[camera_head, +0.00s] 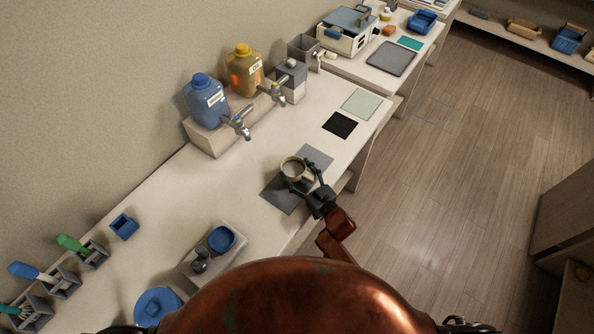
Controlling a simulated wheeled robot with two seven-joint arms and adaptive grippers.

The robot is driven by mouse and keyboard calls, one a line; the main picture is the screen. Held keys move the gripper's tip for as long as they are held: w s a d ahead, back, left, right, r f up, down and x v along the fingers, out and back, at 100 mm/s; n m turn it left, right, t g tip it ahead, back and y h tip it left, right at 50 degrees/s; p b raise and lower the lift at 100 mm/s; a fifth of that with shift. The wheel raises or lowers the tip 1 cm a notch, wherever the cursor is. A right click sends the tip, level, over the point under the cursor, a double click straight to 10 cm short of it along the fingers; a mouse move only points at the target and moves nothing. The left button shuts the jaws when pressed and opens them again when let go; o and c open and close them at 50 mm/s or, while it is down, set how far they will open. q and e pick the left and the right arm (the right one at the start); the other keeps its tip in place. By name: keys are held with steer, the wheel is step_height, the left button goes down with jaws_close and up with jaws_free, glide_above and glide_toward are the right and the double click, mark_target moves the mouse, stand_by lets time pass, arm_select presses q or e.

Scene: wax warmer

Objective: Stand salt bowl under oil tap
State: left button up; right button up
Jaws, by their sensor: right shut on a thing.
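The salt bowl (292,168), as I take it, is a small round cream vessel with a grey inside. It is above or on dark grey mats at the middle of the bench. My right gripper (304,182) is shut on its near right side. The space below this tap looks clear. Whether the bowl touches the mat is hard to tell. My left gripper is not in view.
A blue jug (206,100) with its own tap (238,124) stands left of the oil jug on a raised shelf (203,137). Grey boxes (291,82) stand to its right. A blue bowl (221,239) sits on a grey stand. The bench between bowl and taps is free.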

mark_target(303, 177)
stand_by(0.3)
steer(key=shift+f, duration=0.15)
steer(key=o, duration=1.4)
steer(key=shift+o, duration=0.2)
steer(key=shift+f+b, duration=0.15)
steer(key=shift+b, duration=0.2)
steer(key=v, duration=0.8)
steer(key=shift+w+d+b, duration=0.15)
steer(key=shift+b, duration=0.15)
